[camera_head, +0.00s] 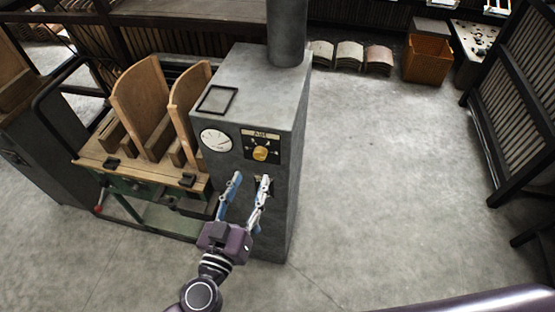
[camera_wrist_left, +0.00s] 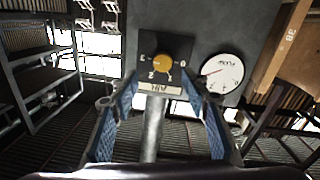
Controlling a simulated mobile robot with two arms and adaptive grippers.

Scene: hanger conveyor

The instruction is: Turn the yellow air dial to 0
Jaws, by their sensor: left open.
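The yellow air dial (camera_head: 260,153) sits on a black panel on the front of the grey cabinet (camera_head: 285,180). It also shows in the left wrist view (camera_wrist_left: 162,63), where the picture is turned over and the marks 0 to 3 ring the knob. I cannot tell for sure which mark the knob points at. My left gripper (camera_head: 251,181) is open and empty, just below the dial in the head view. In the left wrist view its blue fingers (camera_wrist_left: 160,88) stand apart on either side below the knob, and no contact shows. My right gripper is not in view.
A round white gauge (camera_head: 216,140) is left of the dial. A wooden bench with upright curved boards (camera_head: 143,98) adjoins the cabinet on the left. A pipe (camera_head: 287,32) rises from the cabinet. Bare floor (camera_head: 385,190) lies to the right, with a dark rack (camera_head: 515,105) beyond.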

